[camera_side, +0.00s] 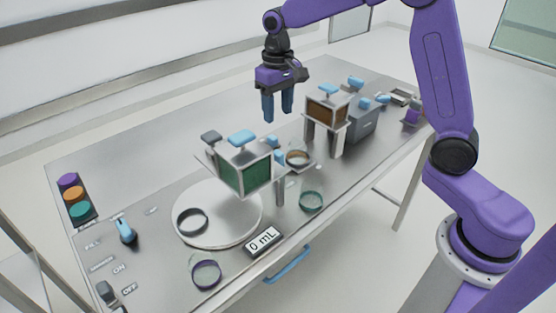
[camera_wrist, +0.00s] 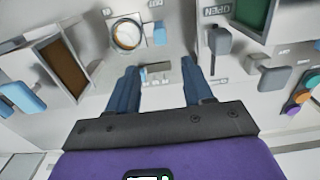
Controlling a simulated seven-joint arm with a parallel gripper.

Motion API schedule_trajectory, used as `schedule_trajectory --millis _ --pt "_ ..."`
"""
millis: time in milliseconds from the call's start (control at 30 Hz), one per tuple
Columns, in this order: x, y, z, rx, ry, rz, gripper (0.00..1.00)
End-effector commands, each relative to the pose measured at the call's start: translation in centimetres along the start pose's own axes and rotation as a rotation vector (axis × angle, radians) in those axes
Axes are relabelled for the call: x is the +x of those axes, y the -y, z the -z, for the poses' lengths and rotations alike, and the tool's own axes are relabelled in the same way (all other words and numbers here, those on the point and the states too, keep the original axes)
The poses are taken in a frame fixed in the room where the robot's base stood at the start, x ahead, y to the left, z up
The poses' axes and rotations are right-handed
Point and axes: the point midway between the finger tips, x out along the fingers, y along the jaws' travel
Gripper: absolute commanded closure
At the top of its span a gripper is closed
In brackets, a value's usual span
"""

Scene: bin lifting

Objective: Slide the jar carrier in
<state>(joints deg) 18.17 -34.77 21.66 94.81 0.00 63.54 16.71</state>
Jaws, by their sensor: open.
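What looks like the jar carrier is a small flat plate with a brown-rimmed round jar or ring (camera_side: 297,158) on it and a light blue tab beside it. It sits between the two raised bins; in the wrist view the round piece (camera_wrist: 127,35) shows beyond my fingertips, with the blue tab (camera_wrist: 158,36) to its right. My gripper (camera_side: 279,108) hangs above the table behind the bins, fingers down, open and empty. In the wrist view, both fingers (camera_wrist: 158,68) are apart with nothing between them. The carrier's track is not clearly visible.
A green-fronted bin (camera_side: 243,174) stands above a round white plate (camera_side: 235,232). A brown-fronted bin (camera_side: 327,111) stands on legs to the right. A green ring (camera_side: 311,201), a purple ring (camera_side: 206,274) and a "0 mL" display (camera_side: 263,241) lie in front. The back-left table is clear.

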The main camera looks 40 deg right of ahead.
Motion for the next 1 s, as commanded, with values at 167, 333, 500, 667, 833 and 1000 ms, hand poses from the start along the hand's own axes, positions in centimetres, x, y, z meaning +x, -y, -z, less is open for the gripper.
schedule_trajectory --millis 167,333,500,667,833,1000 --pt "3.0 0.0 -0.1 -0.002 0.005 -0.001 0.49" --pt "6.2 0.0 -0.1 -0.003 0.005 -0.002 0.49" --pt "9.4 0.0 -0.1 -0.002 0.004 -0.001 0.49" --pt "12.3 0.0 -0.2 -0.002 0.005 -0.002 0.49" --pt "14.7 0.0 -0.1 -0.002 0.002 -0.001 0.49" --pt "16.1 0.0 -0.1 -0.002 0.0 0.0 0.49"
